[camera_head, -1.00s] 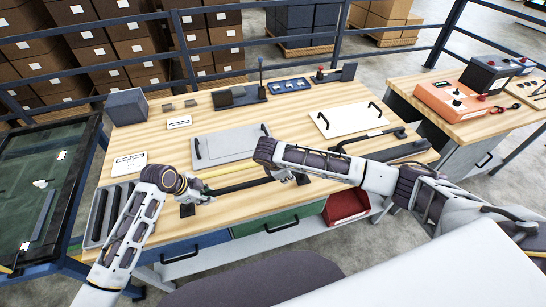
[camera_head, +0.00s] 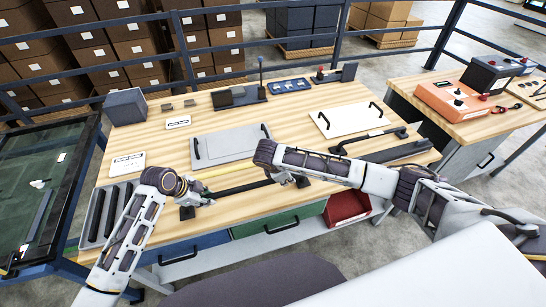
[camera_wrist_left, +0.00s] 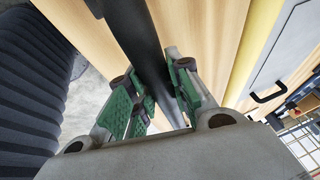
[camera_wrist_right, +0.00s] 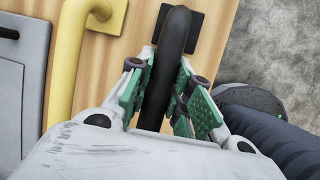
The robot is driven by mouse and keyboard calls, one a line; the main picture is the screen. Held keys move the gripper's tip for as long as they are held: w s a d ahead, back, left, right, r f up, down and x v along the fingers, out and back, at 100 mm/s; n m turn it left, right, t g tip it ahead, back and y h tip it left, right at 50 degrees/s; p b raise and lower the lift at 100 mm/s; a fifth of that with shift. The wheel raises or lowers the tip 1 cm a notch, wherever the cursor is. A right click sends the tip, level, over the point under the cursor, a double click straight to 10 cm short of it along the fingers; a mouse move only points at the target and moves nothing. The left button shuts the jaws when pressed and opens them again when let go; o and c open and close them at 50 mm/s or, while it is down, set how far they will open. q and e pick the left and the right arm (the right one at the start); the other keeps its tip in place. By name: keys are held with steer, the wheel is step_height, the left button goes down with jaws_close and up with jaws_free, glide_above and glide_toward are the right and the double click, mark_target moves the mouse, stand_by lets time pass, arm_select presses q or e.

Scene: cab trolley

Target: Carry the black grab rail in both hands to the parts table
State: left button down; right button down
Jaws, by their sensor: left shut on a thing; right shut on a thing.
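The black grab rail (camera_head: 240,188) runs along the front part of a wooden-topped table (camera_head: 265,212), with a dark square end plate near each gripper. My left gripper (camera_head: 207,201) is shut on the rail near its left end. In the left wrist view the rail (camera_wrist_left: 140,30) passes between the green finger pads (camera_wrist_left: 160,98). My right gripper (camera_head: 298,181) is shut on the rail near its right end. In the right wrist view the curved rail (camera_wrist_right: 175,42) lies between the fingers (camera_wrist_right: 160,90). I cannot tell whether the rail touches the table.
A yellow rail (camera_head: 222,170) lies just behind the black one. Grey (camera_head: 228,145) and white (camera_head: 346,119) panels with handles, and another black rail (camera_head: 372,138) at the right, occupy the tabletop. A second wooden table (camera_head: 490,126) with an orange device (camera_head: 452,100) stands at right.

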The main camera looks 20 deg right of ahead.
arm_select(q)
steer(key=shift+f+b, duration=0.5)
arm_select(e)
steer(key=shift+f, duration=0.5)
arm_select(q)
steer(key=c, duration=1.3)
jaws_free()
arm_select(e)
steer(key=c, duration=1.3)
jaws_free()
arm_select(q)
steer(key=v, duration=1.2)
arm_select(e)
steer(key=shift+r, duration=0.1)
steer(key=v, duration=1.2)
